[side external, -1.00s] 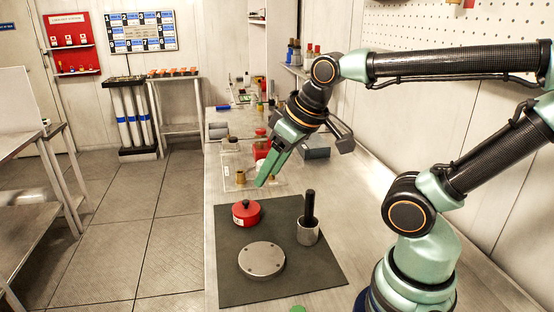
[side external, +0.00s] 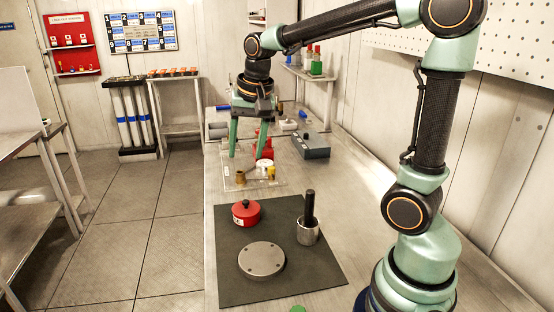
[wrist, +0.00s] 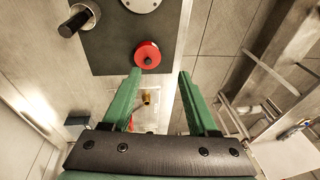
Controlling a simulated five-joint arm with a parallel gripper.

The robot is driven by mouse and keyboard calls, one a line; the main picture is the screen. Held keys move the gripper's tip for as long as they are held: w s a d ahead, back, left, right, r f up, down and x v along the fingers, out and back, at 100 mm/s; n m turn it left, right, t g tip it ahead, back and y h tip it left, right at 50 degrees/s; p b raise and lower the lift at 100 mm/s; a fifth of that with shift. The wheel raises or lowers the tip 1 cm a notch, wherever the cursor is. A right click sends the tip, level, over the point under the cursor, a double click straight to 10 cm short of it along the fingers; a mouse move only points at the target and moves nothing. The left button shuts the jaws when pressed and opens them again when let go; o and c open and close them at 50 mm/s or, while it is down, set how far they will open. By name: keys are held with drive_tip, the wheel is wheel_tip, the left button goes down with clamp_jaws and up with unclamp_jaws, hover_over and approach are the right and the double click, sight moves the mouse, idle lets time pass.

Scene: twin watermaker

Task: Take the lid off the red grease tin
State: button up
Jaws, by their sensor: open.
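The red grease tin (side external: 246,213) stands upright on the dark mat's far left part. It is low and round, with a lid on top, a small dark knob and a pale label on its side. In the wrist view the tin (wrist: 147,55) shows from above, just beyond my fingertips and between their lines. My gripper (side external: 248,157) points down with its two green fingers apart and nothing between them. It is above the clear tray, behind the tin and apart from it. The open fingers also show in the wrist view (wrist: 160,72).
The dark mat (side external: 285,285) also bears a grey flanged disc (side external: 262,260) and a metal cup (side external: 308,235) with a black handle upright in it. A clear tray (side external: 238,185) with brass and white parts lies behind. A grey box (side external: 312,146) stands farther right.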

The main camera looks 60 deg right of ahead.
drive_tip(key=w+d+f+m+g, duration=0.3)
drive_tip(key=w+d+f+m, duration=0.4)
drive_tip(key=f+m, duration=0.1)
hover_over(245, 201)
drive_tip(key=shift+m, duration=0.3)
wheel_tip(245, 201, down, 7)
drive_tip(key=shift+w+a+r, duration=0.1)
drive_tip(key=shift+w+a, duration=0.05)
drive_tip(key=shift+f, duration=2.65)
clamp_jaws()
